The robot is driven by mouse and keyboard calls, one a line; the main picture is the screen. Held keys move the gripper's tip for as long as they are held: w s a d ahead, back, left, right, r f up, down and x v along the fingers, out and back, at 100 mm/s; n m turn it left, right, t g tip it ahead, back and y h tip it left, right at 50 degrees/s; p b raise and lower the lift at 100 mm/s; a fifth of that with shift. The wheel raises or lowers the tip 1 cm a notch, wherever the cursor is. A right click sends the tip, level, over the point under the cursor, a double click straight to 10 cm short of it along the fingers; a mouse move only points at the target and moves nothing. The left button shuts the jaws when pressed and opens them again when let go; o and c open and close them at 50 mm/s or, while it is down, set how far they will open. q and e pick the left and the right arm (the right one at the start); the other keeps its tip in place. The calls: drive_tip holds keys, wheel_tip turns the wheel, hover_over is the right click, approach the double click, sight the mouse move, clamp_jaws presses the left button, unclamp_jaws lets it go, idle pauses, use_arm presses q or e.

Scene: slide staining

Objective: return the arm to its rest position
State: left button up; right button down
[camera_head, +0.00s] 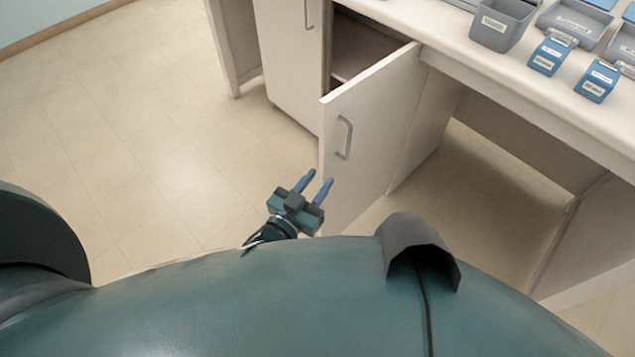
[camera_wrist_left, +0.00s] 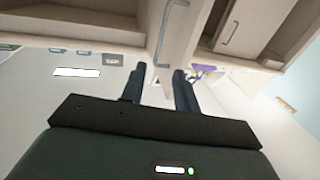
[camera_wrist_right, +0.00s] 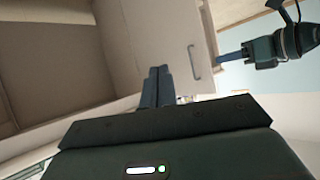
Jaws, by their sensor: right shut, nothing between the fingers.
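My left gripper (camera_head: 319,176) is in front of the open cabinet door in the head view, with its two blue fingers apart and nothing between them. In the left wrist view the fingers (camera_wrist_left: 158,75) are also spread, with a door and its handle behind the gap. My right gripper (camera_wrist_right: 158,72) is shut and empty in the right wrist view, with a door and handle beyond it. The right gripper is not seen in the head view. My left gripper's arm also shows at the upper right of the right wrist view.
The white cabinet door (camera_head: 375,125) stands open with a grey handle (camera_head: 344,138), close to my left gripper. The white counter (camera_head: 450,45) holds a grey bin (camera_head: 500,25) and blue labelled boxes (camera_head: 551,54). The tiled floor (camera_head: 130,130) at the left is clear.

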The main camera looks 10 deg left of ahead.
use_arm(q)
drive_tip(key=shift+s, duration=0.1)
use_arm(e)
drive_tip(key=shift+s, duration=0.1)
idle(0.4)
